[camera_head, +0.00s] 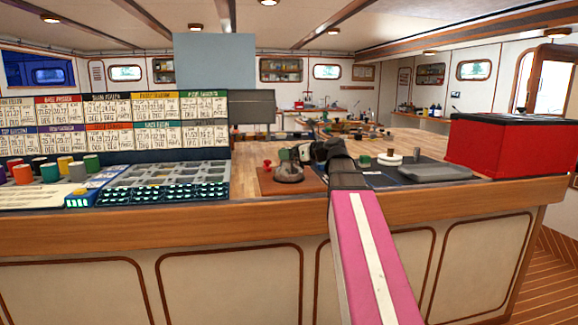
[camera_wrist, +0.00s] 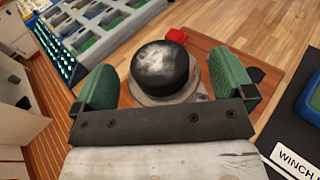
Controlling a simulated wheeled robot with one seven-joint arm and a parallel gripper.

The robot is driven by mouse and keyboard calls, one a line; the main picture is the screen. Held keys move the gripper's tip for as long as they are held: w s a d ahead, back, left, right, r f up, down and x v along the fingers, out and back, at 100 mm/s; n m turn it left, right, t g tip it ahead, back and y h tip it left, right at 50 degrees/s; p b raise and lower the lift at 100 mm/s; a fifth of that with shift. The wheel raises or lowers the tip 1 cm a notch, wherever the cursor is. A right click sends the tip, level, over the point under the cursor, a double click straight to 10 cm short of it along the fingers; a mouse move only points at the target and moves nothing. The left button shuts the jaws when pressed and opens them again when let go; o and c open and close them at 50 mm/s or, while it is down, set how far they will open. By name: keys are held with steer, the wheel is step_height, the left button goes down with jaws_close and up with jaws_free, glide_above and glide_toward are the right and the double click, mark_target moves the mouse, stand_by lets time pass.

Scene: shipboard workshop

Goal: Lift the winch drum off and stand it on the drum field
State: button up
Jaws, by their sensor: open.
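The winch drum (camera_wrist: 160,68) is round and dark, with a worn silvery patch on top. It sits on a grey metal base (camera_wrist: 150,101) on a brown wooden board (camera_wrist: 205,48). My gripper (camera_wrist: 168,82) is open, one green pad on each side of the drum, with gaps visible. The head view shows my gripper (camera_head: 302,153) just above the winch base (camera_head: 289,174), hiding much of the drum. A dark mat (camera_wrist: 285,128) with a partly cut-off label reading "WINCH" lies to the right. I cannot tell which part of it is the drum field.
A red knob (camera_head: 267,163) stands on the board beside the winch. On the mat are a white disc (camera_head: 390,159), a small green cylinder (camera_head: 365,161) and a grey tray (camera_head: 434,172). A red box (camera_head: 505,147) stands right, and a compartment rack (camera_head: 170,180) left.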

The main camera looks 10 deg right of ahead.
steer(key=shift+x, duration=0.85)
steer(key=c, duration=1.4)
steer(key=shift+r, duration=0.1)
